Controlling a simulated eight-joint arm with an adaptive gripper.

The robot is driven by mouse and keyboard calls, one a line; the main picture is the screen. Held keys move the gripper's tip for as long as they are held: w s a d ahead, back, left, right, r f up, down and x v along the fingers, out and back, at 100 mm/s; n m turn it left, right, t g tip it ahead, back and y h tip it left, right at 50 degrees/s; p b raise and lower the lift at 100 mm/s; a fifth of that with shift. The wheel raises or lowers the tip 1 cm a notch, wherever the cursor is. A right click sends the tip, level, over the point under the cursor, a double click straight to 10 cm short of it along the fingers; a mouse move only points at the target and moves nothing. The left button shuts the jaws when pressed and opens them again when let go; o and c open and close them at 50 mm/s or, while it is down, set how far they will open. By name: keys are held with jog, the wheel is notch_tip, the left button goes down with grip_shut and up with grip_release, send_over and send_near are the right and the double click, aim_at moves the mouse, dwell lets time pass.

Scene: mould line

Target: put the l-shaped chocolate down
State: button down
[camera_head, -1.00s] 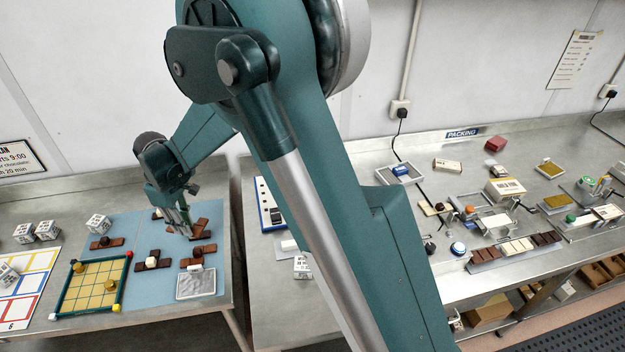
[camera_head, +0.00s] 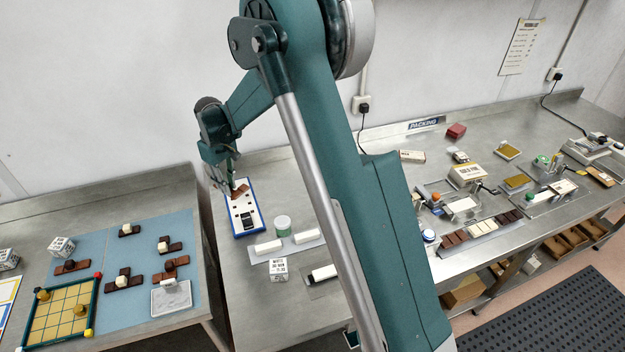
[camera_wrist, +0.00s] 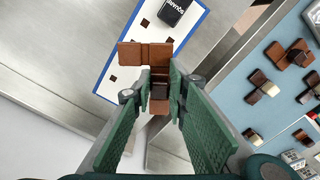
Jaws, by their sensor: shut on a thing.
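The l-shaped chocolate (camera_wrist: 148,55) is brown and made of square blocks. In the wrist view it is between the green fingers of my gripper (camera_wrist: 160,92), which is shut on a dark knob-like block of it. In the head view the chocolate (camera_head: 240,192) hangs from my gripper (camera_head: 232,185) over the upper end of a white board with a blue rim (camera_head: 244,226). In the wrist view the chocolate overlaps the edge of this board (camera_wrist: 192,40). I cannot tell the height between chocolate and board.
The blue mat (camera_head: 95,248) on the left table holds several other chocolates, a grey tray (camera_head: 172,298) and a yellow grid frame (camera_head: 62,312). A gap separates the two tables.

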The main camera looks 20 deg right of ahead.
jog(key=w+d+m, duration=0.3)
jog(key=d, duration=1.3)
jog(key=w+d+m, duration=0.3)
jog(key=d+m, duration=0.1)
jog(key=d, duration=1.3)
jog(key=shift+w+d, duration=0.2)
jog(key=shift+f+p, duration=0.35)
jog(key=shift+f, duration=2.8)
jog(key=shift+f, duration=1.85)
jog(key=shift+f, duration=0.15)
jog(key=c, duration=2.3)
grip_release()
jog(key=shift+o, duration=0.2)
